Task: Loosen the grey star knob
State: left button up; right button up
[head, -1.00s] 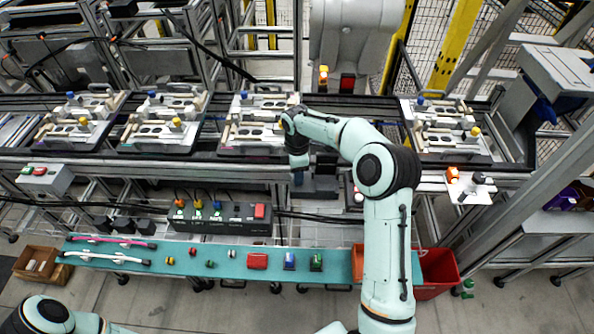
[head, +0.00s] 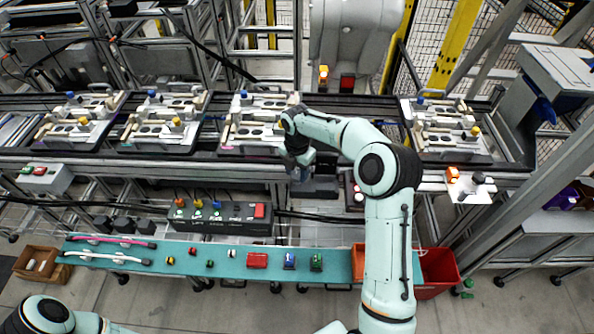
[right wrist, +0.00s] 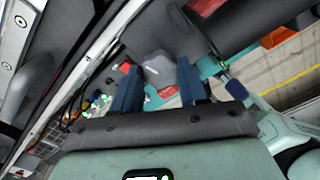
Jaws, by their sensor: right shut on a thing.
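My right gripper (head: 300,175) reaches down at the front edge of the conveyor, just below the third pallet fixture from the left. In the right wrist view its two blue fingers (right wrist: 157,68) stand on either side of a grey piece (right wrist: 158,72), which I take as the grey star knob. The gripper is shut on it. The knob's star outline is not clear, and in the head view the gripper and wrist hide it. My left gripper is out of view; only part of my left arm shows at the bottom left.
Pallet fixtures (head: 160,128) sit along the conveyor. A dark box with coloured connectors (head: 222,228) is below. A teal shelf (head: 215,271) holds several small parts. A red bin (head: 440,270) is at the right. A small plate with an orange lamp (head: 452,174) is right of my arm.

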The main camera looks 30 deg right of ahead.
aim_at(297, 175)
jog(key=shift+n, duration=0.4)
jog(key=o, duration=1.1)
jog(key=shift+c, duration=0.2)
notch_tip(297, 175, up, 13)
jog(key=shift+r, duration=0.15)
